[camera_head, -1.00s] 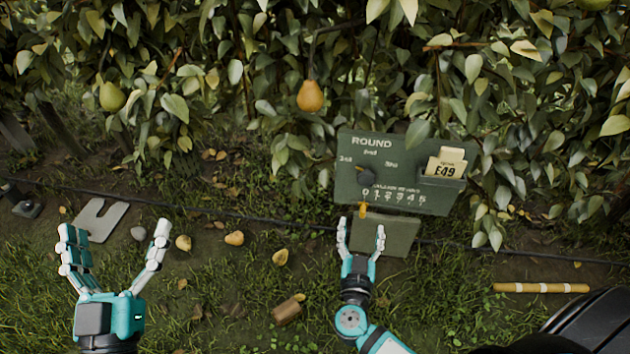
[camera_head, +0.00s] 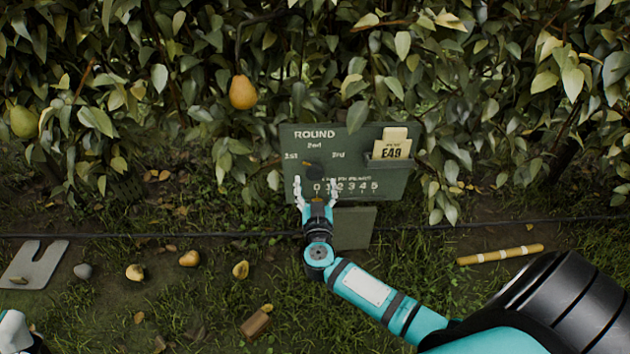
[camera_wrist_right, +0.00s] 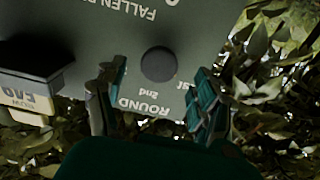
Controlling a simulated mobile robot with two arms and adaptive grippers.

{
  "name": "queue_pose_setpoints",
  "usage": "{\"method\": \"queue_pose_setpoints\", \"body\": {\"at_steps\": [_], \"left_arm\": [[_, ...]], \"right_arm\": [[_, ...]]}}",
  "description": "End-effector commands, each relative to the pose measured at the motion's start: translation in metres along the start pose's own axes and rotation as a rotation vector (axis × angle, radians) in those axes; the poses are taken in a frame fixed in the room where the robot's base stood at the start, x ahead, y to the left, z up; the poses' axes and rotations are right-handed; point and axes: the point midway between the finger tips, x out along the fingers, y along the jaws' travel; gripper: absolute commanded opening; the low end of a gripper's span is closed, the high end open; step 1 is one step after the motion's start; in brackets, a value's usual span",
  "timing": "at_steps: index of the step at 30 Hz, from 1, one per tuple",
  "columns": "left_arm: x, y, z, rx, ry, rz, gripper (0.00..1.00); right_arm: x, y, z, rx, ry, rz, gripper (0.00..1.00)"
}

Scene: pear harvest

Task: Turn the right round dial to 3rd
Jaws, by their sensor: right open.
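A dark green board (camera_head: 352,150) headed ROUND stands before the hedge, with labels 1st, 2nd and 3rd around a dark round dial (camera_head: 315,171). The 1st label is left of the dial, 2nd above and 3rd right. In the right wrist view the board is upside down and the dial (camera_wrist_right: 158,64) shows no clear pointer mark. My right gripper (camera_head: 316,185) is open at the board, just below the dial; in the wrist view its fingers (camera_wrist_right: 159,78) stand on either side of the dial. Contact cannot be told.
Below the dial is a number row 0 to 5, partly hidden by my right gripper. A card holder (camera_head: 388,164) with an E49 card is on the board's right. Fallen pears (camera_head: 189,258) and a striped stick (camera_head: 500,254) lie around.

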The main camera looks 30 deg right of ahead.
Motion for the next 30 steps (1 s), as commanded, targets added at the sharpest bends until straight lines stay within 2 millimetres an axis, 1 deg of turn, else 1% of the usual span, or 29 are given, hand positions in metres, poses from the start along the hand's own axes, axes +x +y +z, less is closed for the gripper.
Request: {"method": "queue_pose_setpoints", "body": {"at_steps": [1,3,7,12,19,30], "left_arm": [[-0.008,0.0,-0.003,-0.002,0.027,0.0,1.0],[-0.012,0.001,-0.005,-0.003,0.042,0.0,1.0],[-0.017,0.0,-0.003,-0.002,0.04,0.0,1.0],[-0.018,0.0,-0.003,-0.002,0.039,0.0,1.0],[-0.018,0.0,-0.003,-0.002,0.038,0.001,1.0],[-0.018,0.001,-0.003,-0.003,0.037,0.001,1.0]], "right_arm": [[0.011,0.0,0.003,0.0,0.004,0.001,0.69],[0.021,0.0,0.003,0.0,0.003,0.001,0.69],[0.035,0.0,0.002,0.0,0.002,0.0,0.69],[0.042,0.0,0.0,0.0,0.001,0.0,0.69],[0.042,0.0,0.0,0.0,0.0,0.0,0.69],[0.042,0.0,0.0,0.0,0.0,0.0,0.21]]}}
